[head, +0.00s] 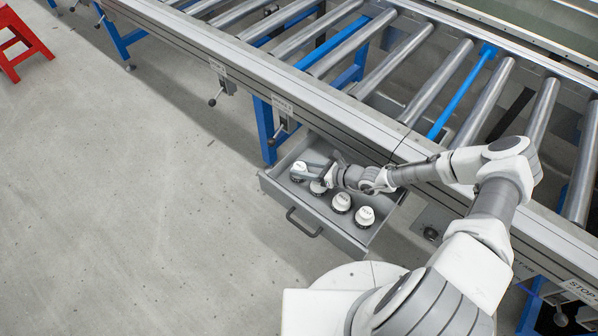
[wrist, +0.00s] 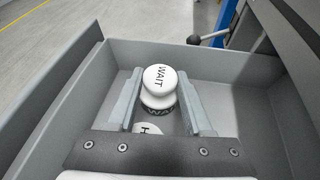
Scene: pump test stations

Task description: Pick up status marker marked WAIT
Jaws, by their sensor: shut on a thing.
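The status marker marked WAIT (wrist: 158,82) is a white knob-shaped piece with black letters on its top and a darker lettered band low down. It stands between the two grey fingers of my gripper (wrist: 161,100), which is shut on it. In the head view the marker (head: 298,168) is at the far left end of a row of markers in the open grey drawer (head: 272,186). My gripper (head: 312,171) reaches into the drawer from the right. The marker's underside is hidden.
Two more white markers (head: 342,201) (head: 366,215) stand along the row. Drawer walls surround the gripper.

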